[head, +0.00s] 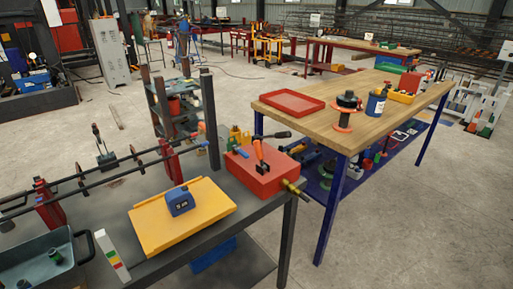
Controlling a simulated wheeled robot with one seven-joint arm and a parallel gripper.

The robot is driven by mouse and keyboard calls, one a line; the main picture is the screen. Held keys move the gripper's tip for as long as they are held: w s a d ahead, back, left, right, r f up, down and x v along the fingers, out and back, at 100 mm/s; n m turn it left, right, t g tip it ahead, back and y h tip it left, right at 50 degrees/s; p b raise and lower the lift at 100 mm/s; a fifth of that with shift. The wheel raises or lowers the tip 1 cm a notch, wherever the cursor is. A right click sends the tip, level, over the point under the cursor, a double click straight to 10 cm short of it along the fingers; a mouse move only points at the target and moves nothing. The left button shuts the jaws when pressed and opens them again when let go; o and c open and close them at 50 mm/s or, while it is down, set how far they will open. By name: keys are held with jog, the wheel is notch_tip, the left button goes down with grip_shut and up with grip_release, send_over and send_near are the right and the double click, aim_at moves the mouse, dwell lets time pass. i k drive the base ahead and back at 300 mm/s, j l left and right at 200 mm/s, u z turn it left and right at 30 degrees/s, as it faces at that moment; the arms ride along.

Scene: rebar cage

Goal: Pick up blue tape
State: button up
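A red box (262,172) with tools on top stands right of the yellow tray. A grey bin (35,262) and a white striped block (112,256) are to the left. Horizontal rebars (100,175) run behind. A wooden table (340,122) stands behind right.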

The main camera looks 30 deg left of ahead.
aim_at(178, 200)
jog(key=j+u, duration=0.15)
jog(key=u, duration=1.2)
jog(key=i+l, duration=0.05)
